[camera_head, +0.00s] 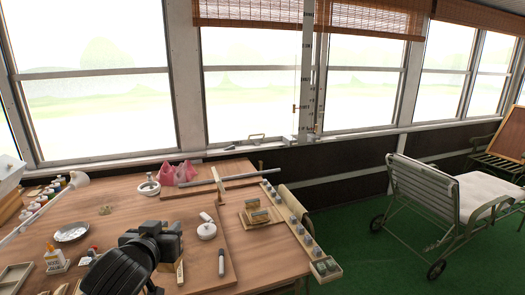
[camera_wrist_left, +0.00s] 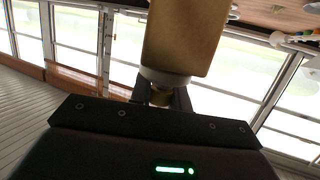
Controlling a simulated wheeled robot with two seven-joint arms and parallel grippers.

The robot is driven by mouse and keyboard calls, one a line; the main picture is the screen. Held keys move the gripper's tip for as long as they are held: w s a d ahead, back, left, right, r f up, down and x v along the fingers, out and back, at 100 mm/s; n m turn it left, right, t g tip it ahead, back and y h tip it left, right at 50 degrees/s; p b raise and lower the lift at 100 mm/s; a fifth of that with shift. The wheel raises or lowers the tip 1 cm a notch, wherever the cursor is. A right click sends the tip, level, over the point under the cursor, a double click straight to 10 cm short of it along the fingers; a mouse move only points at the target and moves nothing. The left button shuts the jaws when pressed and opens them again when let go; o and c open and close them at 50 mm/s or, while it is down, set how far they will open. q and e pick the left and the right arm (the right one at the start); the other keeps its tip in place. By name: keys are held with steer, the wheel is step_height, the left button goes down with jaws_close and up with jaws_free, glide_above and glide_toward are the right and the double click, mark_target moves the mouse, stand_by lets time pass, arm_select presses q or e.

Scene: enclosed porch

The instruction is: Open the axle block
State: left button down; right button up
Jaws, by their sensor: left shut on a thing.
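My left gripper (camera_head: 172,232) is over the front of the wooden table, its arm coming in from below. It is shut; in the left wrist view a tan, bottle-like thing with a white collar and a brass-coloured end (camera_wrist_left: 185,40) sits at the fingers (camera_wrist_left: 162,97). Its far end is out of frame. I cannot tell for certain which thing is the axle block. A small wooden block assembly with greyish pieces (camera_head: 259,216) stands on the table to the right of the gripper, apart from it. My right gripper is not in view.
A strip of knobs (camera_head: 297,226) lines the right edge. A lounge chair (camera_head: 425,190) stands beyond.

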arm_select(q)
steer(key=shift+s+a+f, duration=0.1)
steer(key=shift+a+f, duration=0.2)
steer(key=shift+f, duration=0.2)
